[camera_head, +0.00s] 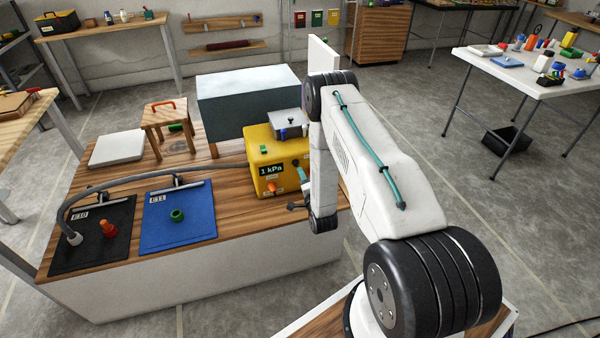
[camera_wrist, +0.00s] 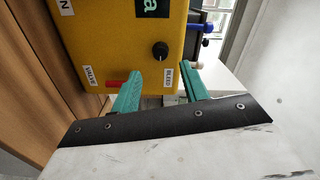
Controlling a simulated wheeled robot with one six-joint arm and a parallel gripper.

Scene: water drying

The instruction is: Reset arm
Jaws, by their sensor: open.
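My gripper (camera_wrist: 162,79) shows in the wrist view with its two teal fingers apart and nothing between them. It faces the yellow box (camera_wrist: 110,40), whose face fills the upper part of that view. A black knob (camera_wrist: 160,50) on the box lies just beyond the fingertips. In the head view my arm reaches over the right end of the bench, and the gripper (camera_head: 299,190) is close to the front right of the yellow box (camera_head: 262,160). Whether a finger touches the box I cannot tell.
The box's display (camera_head: 271,170) reads "1 kPa". A grey hose (camera_head: 130,176) runs from the box to a black mat (camera_head: 95,250). A blue mat (camera_head: 180,235) lies beside it. A large grey block (camera_head: 248,100) and a small wooden stool (camera_head: 171,125) stand behind.

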